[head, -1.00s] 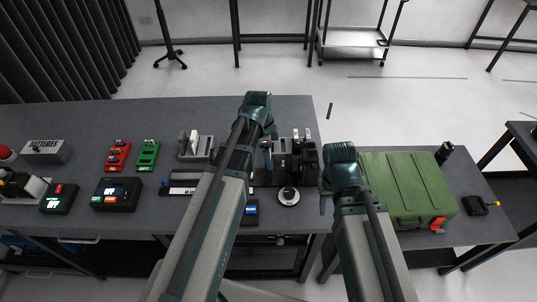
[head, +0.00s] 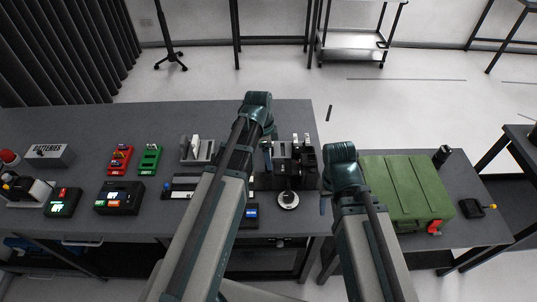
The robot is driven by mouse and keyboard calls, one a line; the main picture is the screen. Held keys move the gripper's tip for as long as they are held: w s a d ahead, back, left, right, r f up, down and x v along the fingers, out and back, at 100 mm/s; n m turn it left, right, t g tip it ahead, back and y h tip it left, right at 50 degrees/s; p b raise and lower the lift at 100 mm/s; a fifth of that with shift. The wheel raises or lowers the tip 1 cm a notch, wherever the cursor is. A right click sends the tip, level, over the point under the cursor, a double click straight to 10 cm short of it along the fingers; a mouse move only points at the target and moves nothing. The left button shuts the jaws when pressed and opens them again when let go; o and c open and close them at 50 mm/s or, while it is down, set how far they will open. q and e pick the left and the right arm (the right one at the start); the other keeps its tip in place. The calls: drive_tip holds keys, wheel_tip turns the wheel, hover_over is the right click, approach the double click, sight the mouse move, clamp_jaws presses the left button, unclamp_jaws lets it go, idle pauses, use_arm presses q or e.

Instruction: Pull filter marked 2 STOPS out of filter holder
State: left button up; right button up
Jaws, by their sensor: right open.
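A small grey rack (head: 197,157) with upright pale plates (head: 195,145) stands on the bench, left of my left arm. A dark device with light upright pieces (head: 293,150) stands between my two arms. I cannot tell which of these is the filter holder, and no 2 STOPS marking is readable. My left gripper is hidden behind my left arm.
The dark bench (head: 80,225) also carries a BATTERIES box (head: 48,154), red (head: 120,160) and green (head: 150,160) racks and a display unit (head: 119,197). A green case (head: 405,185) sits at the right. Bare bench top shows at the back left.

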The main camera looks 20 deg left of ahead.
use_arm(q)
drive_tip(key=shift+r+p, duration=2.45)
drive_tip(key=shift+r, duration=0.2)
